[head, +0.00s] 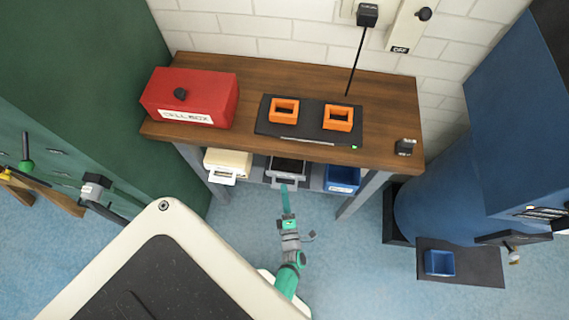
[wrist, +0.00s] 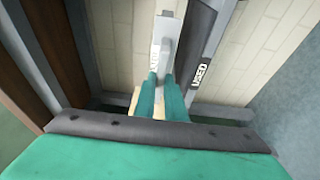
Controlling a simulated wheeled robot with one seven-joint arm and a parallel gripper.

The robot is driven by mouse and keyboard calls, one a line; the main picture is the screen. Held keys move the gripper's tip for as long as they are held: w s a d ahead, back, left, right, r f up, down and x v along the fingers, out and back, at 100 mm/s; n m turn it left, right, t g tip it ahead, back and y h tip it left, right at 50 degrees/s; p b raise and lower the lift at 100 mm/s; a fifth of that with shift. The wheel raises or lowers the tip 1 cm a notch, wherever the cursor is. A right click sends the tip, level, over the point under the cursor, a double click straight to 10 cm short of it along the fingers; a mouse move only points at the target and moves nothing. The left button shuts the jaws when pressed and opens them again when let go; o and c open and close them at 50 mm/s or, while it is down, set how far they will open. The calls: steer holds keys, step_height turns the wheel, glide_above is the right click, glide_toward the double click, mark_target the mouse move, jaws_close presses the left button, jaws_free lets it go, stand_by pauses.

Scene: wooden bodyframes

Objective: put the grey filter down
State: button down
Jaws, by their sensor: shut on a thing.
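The grey filter (wrist: 164,32) is a light grey piece that stands out beyond my fingertips in the wrist view. My gripper (wrist: 160,82) has its two teal fingers shut on its near end. In the head view my gripper (head: 285,190) points at the table's lower shelf, and the grey filter (head: 287,182) shows at the fingertips, at the front of a dark tray (head: 288,164). A dark edge with the word USED (wrist: 203,72) runs close to the right of the filter in the wrist view. Whether the filter touches the tray or shelf, I cannot tell.
The lower shelf also holds a cream box (head: 228,160) at left and a blue bin (head: 342,178) at right. The wooden table top (head: 270,68) is above, with a red box (head: 190,97) and a black plate (head: 308,128) with two orange frames. Table legs stand either side.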

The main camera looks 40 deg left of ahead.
steer(key=shift+f, duration=1.45)
steer(key=shift+f, duration=0.1)
steer(key=c, duration=1.8)
jaws_free()
steer(key=v, duration=1.2)
steer(key=shift+d, duration=0.1)
